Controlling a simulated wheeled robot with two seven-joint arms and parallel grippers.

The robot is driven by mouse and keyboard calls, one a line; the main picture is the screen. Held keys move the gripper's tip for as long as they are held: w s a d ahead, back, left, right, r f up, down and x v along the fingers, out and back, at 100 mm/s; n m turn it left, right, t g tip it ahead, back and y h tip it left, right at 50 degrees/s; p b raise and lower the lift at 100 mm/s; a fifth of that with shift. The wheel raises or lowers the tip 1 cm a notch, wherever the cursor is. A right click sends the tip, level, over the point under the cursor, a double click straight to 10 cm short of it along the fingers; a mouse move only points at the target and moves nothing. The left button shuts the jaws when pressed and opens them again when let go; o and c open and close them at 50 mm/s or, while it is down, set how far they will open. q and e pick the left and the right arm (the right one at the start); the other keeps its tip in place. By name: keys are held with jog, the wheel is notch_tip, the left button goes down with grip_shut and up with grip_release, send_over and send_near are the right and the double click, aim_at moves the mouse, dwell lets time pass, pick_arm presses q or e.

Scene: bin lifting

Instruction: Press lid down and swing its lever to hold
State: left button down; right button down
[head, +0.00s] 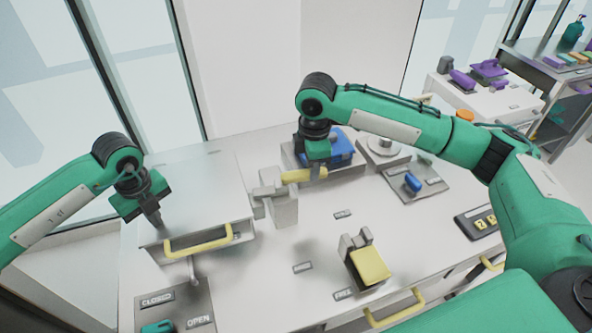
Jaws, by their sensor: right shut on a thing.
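The grey lid (195,180) of the box at the left lies flat or nearly flat; a yellow handle (198,246) is on the box's front. My left gripper (154,222) points down at the lid's front left part, fingers together; whether it touches the lid is unclear.
A blue thing (341,146) sits behind my right gripper. A grey stand with a yellow pad (370,265) is near the front. A plate (178,308) marked CLOSED and OPEN is at the front left. The table's middle is mostly clear.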

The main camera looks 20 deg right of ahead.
pick_arm(q)
jog(key=shift+s+d+f, duration=0.15)
jog(key=shift+f, duration=0.2)
pick_arm(e)
jog(key=shift+w+a+n, duration=0.15)
jog(key=shift+w+n, duration=0.3)
jog(key=shift+n, duration=0.45)
jog(key=c, duration=1.2)
grip_release()
jog(key=shift+a, duration=0.1)
notch_tip(320, 180, up, 12)
pick_arm(q)
jog(key=shift+r, duration=0.1)
pick_arm(e)
jog(key=shift+r, duration=0.1)
